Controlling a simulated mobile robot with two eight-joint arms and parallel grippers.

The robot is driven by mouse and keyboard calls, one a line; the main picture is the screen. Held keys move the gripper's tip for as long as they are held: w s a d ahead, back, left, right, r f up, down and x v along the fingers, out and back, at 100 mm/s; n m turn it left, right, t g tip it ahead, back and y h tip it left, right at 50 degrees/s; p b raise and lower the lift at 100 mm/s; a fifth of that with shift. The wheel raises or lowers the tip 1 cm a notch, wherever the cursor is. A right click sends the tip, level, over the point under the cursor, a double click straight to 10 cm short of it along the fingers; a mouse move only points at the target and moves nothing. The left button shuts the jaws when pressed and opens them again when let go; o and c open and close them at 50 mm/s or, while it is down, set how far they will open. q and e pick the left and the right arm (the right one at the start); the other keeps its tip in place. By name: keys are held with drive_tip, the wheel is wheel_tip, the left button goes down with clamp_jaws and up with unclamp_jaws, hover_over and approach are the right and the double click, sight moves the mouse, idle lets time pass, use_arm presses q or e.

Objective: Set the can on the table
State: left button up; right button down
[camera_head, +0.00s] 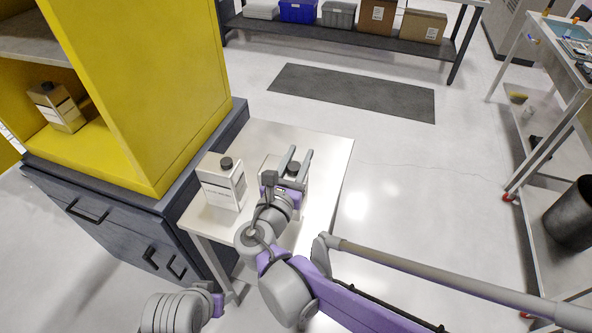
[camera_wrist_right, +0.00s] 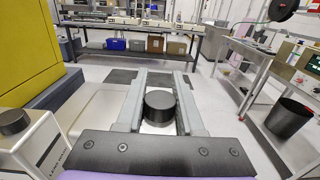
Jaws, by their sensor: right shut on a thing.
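My right gripper (camera_head: 297,158) is shut on a white can, over the far part of the small white table (camera_head: 325,150). The held can (camera_head: 267,163) is mostly hidden behind the gripper in the head view. In the right wrist view its black cap (camera_wrist_right: 160,104) shows between the two fingers. I cannot tell whether its base touches the tabletop. A second white can (camera_head: 222,184) with a black cap stands upright on the table to the left; it also shows in the right wrist view (camera_wrist_right: 36,140).
A yellow shelf unit (camera_head: 150,90) on a dark drawer cabinet (camera_head: 110,215) borders the table's left side; another can (camera_head: 58,108) stands inside it. A bench with boxes stands at the back. A black bin (camera_head: 573,215) is at right. Floor right of the table is open.

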drive_tip(key=shift+f+b, duration=0.4)
drive_tip(key=shift+f, duration=1.6)
drive_tip(key=shift+f, duration=0.15)
drive_tip(key=c, duration=0.5)
unclamp_jaws()
